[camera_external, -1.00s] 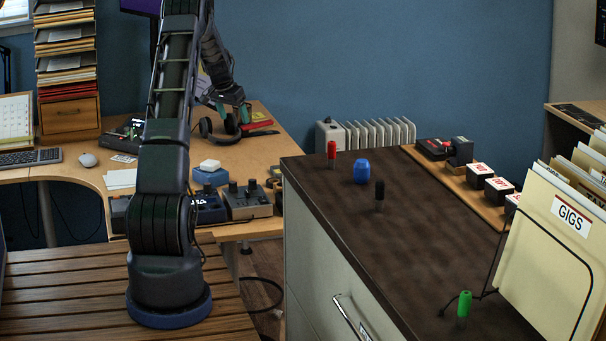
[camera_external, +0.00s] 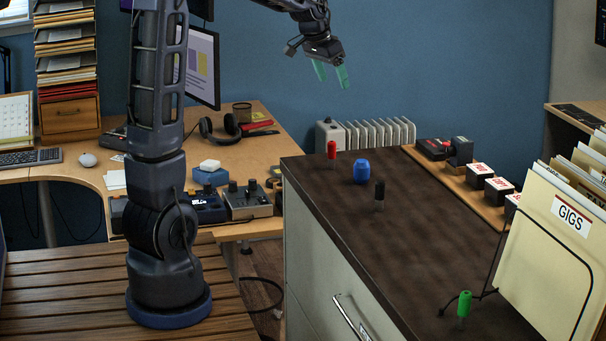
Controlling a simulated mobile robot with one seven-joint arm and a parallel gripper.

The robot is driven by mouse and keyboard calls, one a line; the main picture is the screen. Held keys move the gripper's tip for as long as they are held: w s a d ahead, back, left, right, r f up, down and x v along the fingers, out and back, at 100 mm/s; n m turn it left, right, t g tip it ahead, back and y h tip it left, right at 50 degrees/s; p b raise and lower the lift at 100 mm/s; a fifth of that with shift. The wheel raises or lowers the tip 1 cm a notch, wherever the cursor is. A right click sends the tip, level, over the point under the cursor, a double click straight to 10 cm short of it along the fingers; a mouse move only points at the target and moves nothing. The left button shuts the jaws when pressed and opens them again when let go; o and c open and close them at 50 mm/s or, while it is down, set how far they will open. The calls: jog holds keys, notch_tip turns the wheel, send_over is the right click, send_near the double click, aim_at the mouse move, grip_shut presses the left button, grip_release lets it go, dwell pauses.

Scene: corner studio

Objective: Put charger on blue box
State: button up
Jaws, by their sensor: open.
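A small blue box (camera_external: 211,177) stands on the wooden desk, near its front edge. A small white block (camera_external: 210,165), which looks like the charger, rests on top of the blue box. My gripper (camera_external: 332,80) has green fingers, which are apart with nothing between them. It is up in the air in front of the blue wall, above the radiator in the picture, well to the right of the blue box and higher.
Devices with knobs (camera_external: 247,200) stand beside the blue box, with headphones (camera_external: 220,131) behind it. On the dark cabinet top (camera_external: 300,172) are a blue jar (camera_external: 362,171) and red (camera_external: 332,150), black (camera_external: 380,190) and green (camera_external: 464,304) upright objects. The cabinet's middle is clear.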

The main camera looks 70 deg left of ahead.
jog(key=s+d+r+m, duration=0.15)
jog(key=s+d, duration=0.25)
jog(key=d, duration=0.9)
jog(key=s+d+f+m+h, duration=0.1)
jog(key=s+d+f+m, duration=0.1)
jog(key=s+d, duration=1.8)
jog(key=shift+s+d+f, duration=0.3)
jog(key=shift+s+f, duration=0.35)
jog(key=shift+f, duration=0.2)
